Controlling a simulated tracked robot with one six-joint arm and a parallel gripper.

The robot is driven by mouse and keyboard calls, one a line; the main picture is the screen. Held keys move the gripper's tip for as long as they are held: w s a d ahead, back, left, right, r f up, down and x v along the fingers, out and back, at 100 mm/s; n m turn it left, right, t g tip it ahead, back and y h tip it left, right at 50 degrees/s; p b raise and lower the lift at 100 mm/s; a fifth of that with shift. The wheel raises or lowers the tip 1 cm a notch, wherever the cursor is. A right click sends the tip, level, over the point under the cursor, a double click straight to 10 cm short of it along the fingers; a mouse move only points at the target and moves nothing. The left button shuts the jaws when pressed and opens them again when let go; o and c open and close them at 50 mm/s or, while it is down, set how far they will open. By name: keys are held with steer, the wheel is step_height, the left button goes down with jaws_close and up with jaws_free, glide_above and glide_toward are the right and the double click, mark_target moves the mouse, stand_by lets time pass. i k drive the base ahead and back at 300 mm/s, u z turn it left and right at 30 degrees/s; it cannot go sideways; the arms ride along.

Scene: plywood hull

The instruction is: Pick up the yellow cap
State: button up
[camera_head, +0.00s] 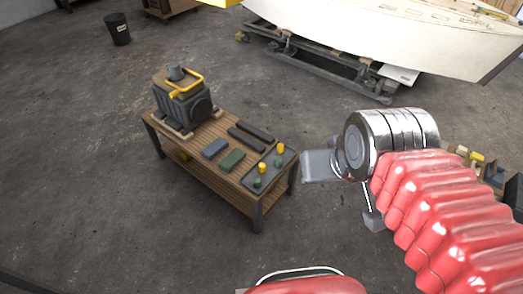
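Two small yellow caps show on the right end of a low wooden workbench (185,157). One yellow cap (281,148) is near the bench's back right corner, and the other yellow cap (262,167) is a little nearer to me. My gripper (346,192) is in the air to the right of the bench, apart from the caps. Its two grey fingers are spread, with nothing seen between them.
A dark engine-like machine (183,105) with a yellow handle stands on the bench's left end. Dark bars (250,136), a blue-grey block (215,149) and a green block (231,160) lie between. A pale hull (400,35) stands behind on a trolley. The floor around is mostly clear.

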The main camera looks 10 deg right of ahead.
mark_target(280, 146)
steer(key=u, duration=0.45)
steer(key=i, duration=1)
steer(key=u, duration=0.05)
